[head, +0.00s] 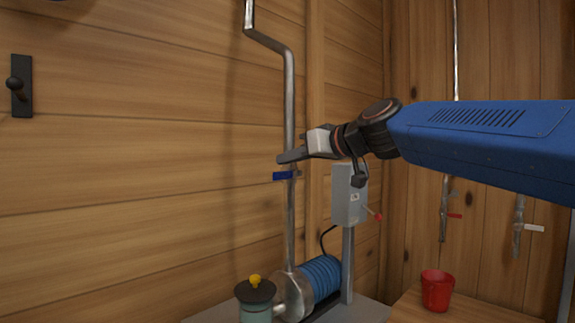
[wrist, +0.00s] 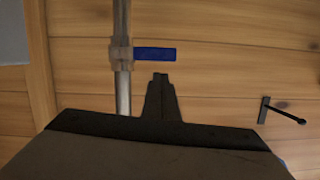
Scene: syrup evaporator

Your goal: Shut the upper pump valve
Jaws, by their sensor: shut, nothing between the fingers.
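The upper pump valve is on a vertical steel pipe (head: 290,95). Its blue handle (head: 284,176) lies crosswise to the pipe, pointing left in the head view. In the wrist view the blue handle (wrist: 155,54) extends sideways from the valve body (wrist: 121,54). My gripper (head: 281,158) is shut and empty, with its fingertips just above the handle in the head view. In the wrist view the closed fingers (wrist: 161,78) appear apart from the handle, below it in the picture. The valve body is partly hidden in the head view.
A pump with a blue motor (head: 321,278) stands below the pipe. Beside it are a grey switch box (head: 347,194) with a red-tipped lever and a yellow-knobbed canister (head: 256,293). A red cup (head: 437,290) is at the right. A black wall hook (head: 20,86) is at the left.

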